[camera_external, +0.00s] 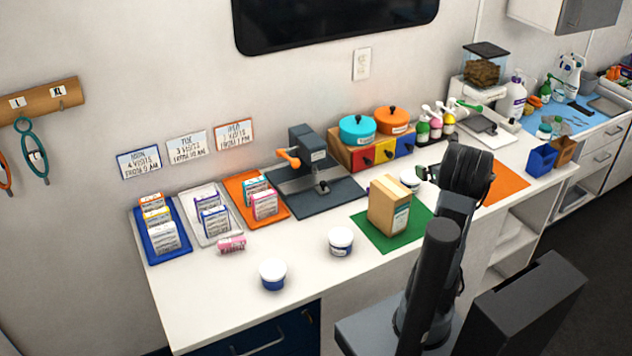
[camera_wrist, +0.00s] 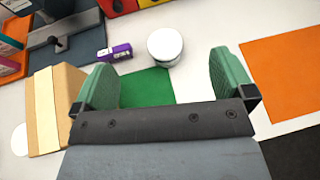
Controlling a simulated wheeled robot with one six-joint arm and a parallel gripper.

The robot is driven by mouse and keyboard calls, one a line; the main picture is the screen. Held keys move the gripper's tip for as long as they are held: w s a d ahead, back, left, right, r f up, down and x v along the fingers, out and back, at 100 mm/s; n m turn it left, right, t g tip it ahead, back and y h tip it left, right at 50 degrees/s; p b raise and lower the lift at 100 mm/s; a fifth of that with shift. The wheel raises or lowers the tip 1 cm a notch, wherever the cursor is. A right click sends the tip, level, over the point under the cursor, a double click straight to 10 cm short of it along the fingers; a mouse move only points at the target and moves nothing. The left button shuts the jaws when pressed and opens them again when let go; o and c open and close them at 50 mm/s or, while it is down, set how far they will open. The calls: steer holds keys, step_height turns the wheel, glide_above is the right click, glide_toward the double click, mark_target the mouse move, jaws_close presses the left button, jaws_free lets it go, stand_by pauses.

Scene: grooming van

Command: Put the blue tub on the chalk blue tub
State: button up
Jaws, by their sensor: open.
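A tub with a white lid and a blue body (camera_external: 272,274) stands upright near the front edge of the counter. A second white-lidded tub with a greyish-blue band (camera_external: 340,241) stands to its right and farther back. A third white-lidded tub (camera_external: 410,179) stands behind the tan box, beside my gripper; its lid shows in the wrist view (camera_wrist: 165,46). I cannot tell surely which one is chalk blue. My gripper (camera_wrist: 164,62) is open and empty, its green fingers apart above the counter, with the third tub beyond them. The arm partly hides it in the external view.
A tan box (camera_external: 388,210) stands on the green mat (camera_external: 366,233), left of my gripper. An orange mat (camera_external: 508,187) lies bare to the right. A dark press (camera_external: 312,165) and a drawer box with pots (camera_external: 345,158) stand behind. The counter's front left is mostly clear.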

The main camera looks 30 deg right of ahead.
step_height(320, 180, up, 3)
steer(key=n+g+b, duration=0.2)
steer(key=n+g, duration=0.8)
steer(key=n, duration=1.8)
glide_above(411, 177)
steer(key=a, duration=0.1)
steer(key=shift+n+h, duration=0.3)
steer(key=shift+h, duration=0.1)
steer(key=f, duration=1)
steer(key=shift+s+d+f+p, duration=0.1)
steer(key=shift+s+f+p, duration=0.1)
steer(key=shift+s+p, duration=0.15)
steer(key=shift+f, duration=0.7)
steer(key=x, duration=0.5)
steer(key=shift+f, duration=0.35)
